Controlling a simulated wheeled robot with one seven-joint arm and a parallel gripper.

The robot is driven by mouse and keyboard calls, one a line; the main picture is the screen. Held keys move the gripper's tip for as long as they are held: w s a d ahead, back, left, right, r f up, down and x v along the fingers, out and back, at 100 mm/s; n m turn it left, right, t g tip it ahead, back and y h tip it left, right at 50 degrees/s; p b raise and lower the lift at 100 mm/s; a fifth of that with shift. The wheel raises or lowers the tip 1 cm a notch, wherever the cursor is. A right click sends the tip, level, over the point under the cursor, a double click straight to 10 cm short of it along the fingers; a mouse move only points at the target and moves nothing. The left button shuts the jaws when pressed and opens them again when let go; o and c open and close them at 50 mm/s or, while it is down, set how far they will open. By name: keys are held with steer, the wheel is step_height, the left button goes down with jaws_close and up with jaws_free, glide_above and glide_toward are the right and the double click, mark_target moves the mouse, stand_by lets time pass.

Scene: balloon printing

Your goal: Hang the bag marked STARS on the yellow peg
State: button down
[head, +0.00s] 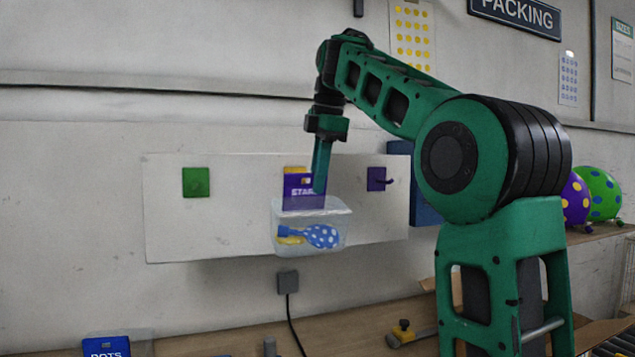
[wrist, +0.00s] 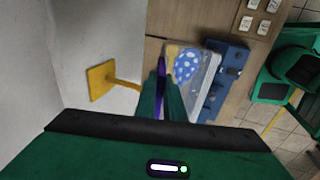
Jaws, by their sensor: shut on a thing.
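The STARS bag (head: 304,195) has a purple header card and a clear pouch with a blue white-dotted balloon and something yellow inside. My gripper (head: 319,188) is shut on the header's right part, and the bag hangs upright below. In the wrist view the header (wrist: 161,76) is edge-on between the fingers (wrist: 162,88). The yellow peg (wrist: 102,81) sticks out from the wall toward the header. Its tip ends close to the near finger; I cannot tell whether it touches or enters the header. In the head view only the yellow plate's top (head: 294,169) shows behind the bag.
A green peg plate (head: 196,182) is left on the white board (head: 230,225), and a purple peg (head: 377,179) is right. Another bag, marked DOTS (head: 106,347), lies low at left. Round balloons (head: 598,194) sit on a shelf at right.

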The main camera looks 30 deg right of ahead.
steer(key=shift+w+d+f, duration=0.1)
steer(key=shift+w+d, duration=0.05)
steer(key=shift+w, duration=0.35)
steer(key=shift+w+d+f, duration=0.1)
steer(key=shift+w, duration=0.4)
steer(key=shift+w+d+r, duration=0.1)
steer(key=shift+w+d, duration=0.05)
steer(key=shift+w, duration=0.45)
steer(key=shift+w+d, duration=0.1)
steer(key=shift+w, duration=0.45)
steer(key=shift+s+d, duration=0.1)
